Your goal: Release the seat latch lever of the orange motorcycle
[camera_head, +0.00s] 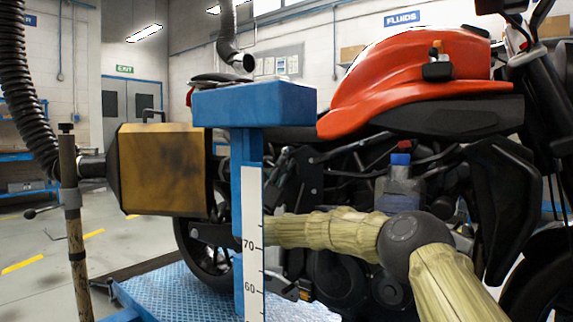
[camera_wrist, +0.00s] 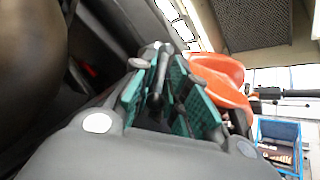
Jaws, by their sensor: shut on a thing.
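The orange motorcycle (camera_head: 410,75) stands side-on in the head view, its front wheel to the right. Part of its orange bodywork (camera_wrist: 222,80) shows in the wrist view. My gripper (camera_wrist: 162,62) shows there with green-padded fingers. The fingers are shut on a thin dark lever (camera_wrist: 158,75) with a rounded end, which looks like the seat latch lever. The lever runs between the two pads; its mount is hard to make out. In the head view, my arm reaches left along the bike's side behind a blue post, and I cannot make out the gripper or lever clearly.
A blue stand (camera_head: 255,103) with a measuring scale (camera_head: 253,245) blocks part of the bike's rear. A yellow-brown box (camera_head: 165,170) on a pole stands left of it, with a black hose (camera_head: 25,95) behind. The blue platform (camera_head: 185,300) lies below. Floor at left is open.

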